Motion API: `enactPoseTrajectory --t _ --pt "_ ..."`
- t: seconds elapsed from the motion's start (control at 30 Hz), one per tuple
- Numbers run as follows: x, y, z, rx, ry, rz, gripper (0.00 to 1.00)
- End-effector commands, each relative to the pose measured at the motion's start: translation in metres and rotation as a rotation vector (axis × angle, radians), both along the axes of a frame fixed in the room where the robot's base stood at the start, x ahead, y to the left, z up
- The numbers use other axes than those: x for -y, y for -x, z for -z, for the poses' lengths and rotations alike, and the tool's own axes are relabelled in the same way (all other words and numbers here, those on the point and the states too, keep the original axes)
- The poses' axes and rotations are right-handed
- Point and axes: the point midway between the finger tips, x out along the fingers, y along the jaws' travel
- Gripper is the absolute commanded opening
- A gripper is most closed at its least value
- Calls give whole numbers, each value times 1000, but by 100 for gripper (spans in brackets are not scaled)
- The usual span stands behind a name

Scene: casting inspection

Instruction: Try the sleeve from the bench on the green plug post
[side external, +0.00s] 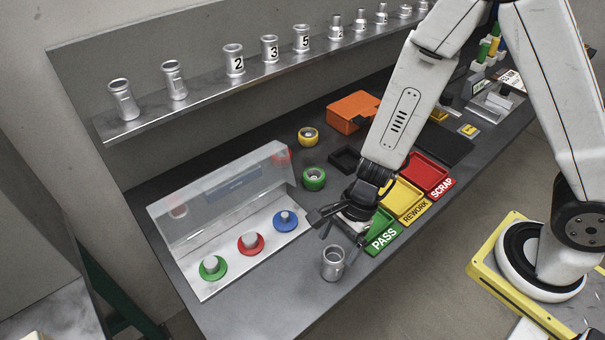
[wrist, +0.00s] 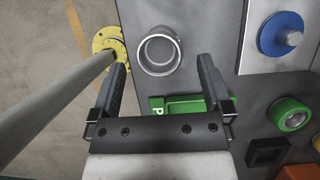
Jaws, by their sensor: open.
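The sleeve (side external: 333,264) is a grey metal cylinder standing upright on the dark bench near its front edge. In the wrist view the sleeve (wrist: 160,53) shows its round open top, just beyond and between the fingertips. My gripper (side external: 339,227) is open and empty, behind and above the sleeve; the gripper (wrist: 163,68) shows both fingers apart in the wrist view. The green plug post (side external: 212,268) is a grey peg on a green disc, at the front left of a white base plate. It is bare and does not show in the wrist view.
Red (side external: 250,243) and blue (side external: 286,221) posts stand on the same plate (side external: 226,276), with a clear shield (side external: 225,196) behind. PASS (side external: 383,238), REWORK and SCRAP trays lie right of the gripper. A green ring (side external: 314,178) and several shelf sleeves (side external: 234,60) stand behind.

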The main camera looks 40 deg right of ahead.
Motion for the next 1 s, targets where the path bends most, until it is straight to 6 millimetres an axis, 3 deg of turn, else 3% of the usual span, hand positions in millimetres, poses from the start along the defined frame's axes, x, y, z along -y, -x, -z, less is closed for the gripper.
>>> enactPoseTrajectory --t 0.7,1.0 --pt "-18 1 43 -2 1 0 100" --pt "-19 1 48 -1 1 0 100"
